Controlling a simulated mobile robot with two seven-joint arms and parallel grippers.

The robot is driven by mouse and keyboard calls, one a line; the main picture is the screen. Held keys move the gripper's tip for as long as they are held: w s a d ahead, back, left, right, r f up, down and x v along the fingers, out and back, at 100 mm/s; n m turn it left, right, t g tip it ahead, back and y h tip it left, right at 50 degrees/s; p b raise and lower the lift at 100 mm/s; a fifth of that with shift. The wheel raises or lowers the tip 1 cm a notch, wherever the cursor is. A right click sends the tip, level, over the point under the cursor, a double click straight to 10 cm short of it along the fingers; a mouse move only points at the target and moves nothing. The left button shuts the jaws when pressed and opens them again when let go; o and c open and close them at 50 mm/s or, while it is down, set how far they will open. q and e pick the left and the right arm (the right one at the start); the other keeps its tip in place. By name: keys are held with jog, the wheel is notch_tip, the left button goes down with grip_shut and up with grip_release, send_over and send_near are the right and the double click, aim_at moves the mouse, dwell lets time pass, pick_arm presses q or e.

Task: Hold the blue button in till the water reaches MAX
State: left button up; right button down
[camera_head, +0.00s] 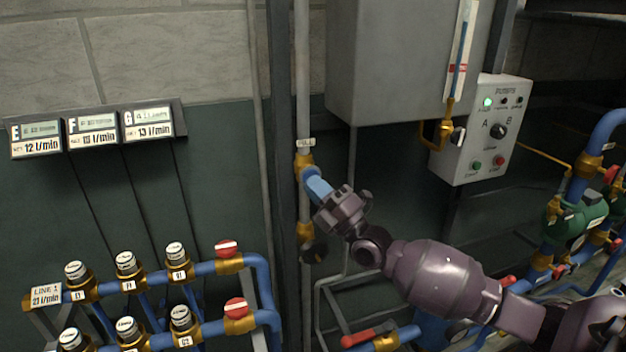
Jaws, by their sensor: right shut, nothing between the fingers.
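A blue part (318,186), which looks like the blue button, sticks out from a brass fitting (303,164) on a vertical pipe, under a small white label (306,142). My right gripper (328,198) is shut and empty, right at this blue part. The hand hides where they meet, so I cannot tell how far the button is pressed in. A sight tube (460,50) with a blue column in it stands on the right side of the grey tank (388,62). A red mark sits beside it; the MAX lettering is too small to read. My left gripper is out of view.
A control box (482,130) with a lit green lamp and a black knob is right of the tank. Blue pipes with several capped valves (126,262) and red-handled valves are lower left. More pipework (575,215) is at right. Three flow displays (92,130) hang left.

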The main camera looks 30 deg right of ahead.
dwell(1.1)
dwell(0.7)
dwell(2.5)
dwell(2.3)
dwell(0.3)
jog(key=shift+s+a+p, duration=0.2)
jog(key=shift+s+p, duration=0.6)
jog(key=shift+s, duration=0.15)
